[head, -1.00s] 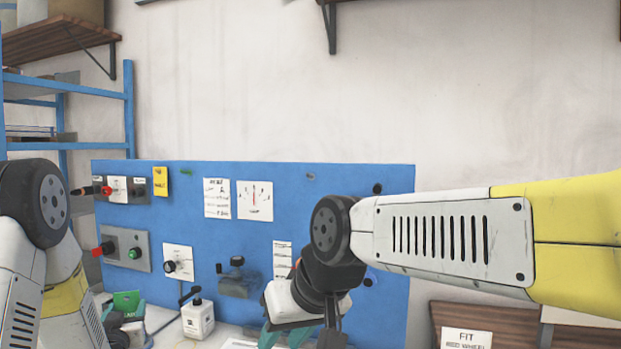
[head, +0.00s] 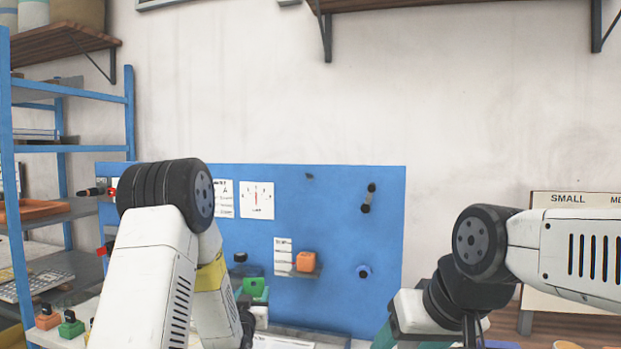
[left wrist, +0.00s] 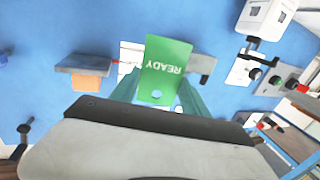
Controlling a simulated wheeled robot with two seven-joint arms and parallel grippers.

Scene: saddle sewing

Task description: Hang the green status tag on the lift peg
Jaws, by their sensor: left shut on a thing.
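The green status tag (head: 256,288), marked READY, is between the fingers of my left gripper (left wrist: 160,92) in the left wrist view, where the tag (left wrist: 167,62) appears with its text upside down and a small hole near its lower end. My left gripper is shut on it, in front of the blue board. An orange block (head: 305,261) sits at a small bracket on the board, right of the tag. Dark pegs (head: 368,195) and (head: 363,272) stick out farther right. I cannot tell which fitting is the lift peg. My right gripper (head: 395,340) is cut off at the bottom edge.
The blue board (head: 335,225) carries paper cards, a gauge card (head: 257,200) and a label card (head: 283,255). A blue shelf rack (head: 70,148) stands at left. Small orange and green blocks (head: 70,325) lie at lower left. A sign board (head: 570,260) stands at right.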

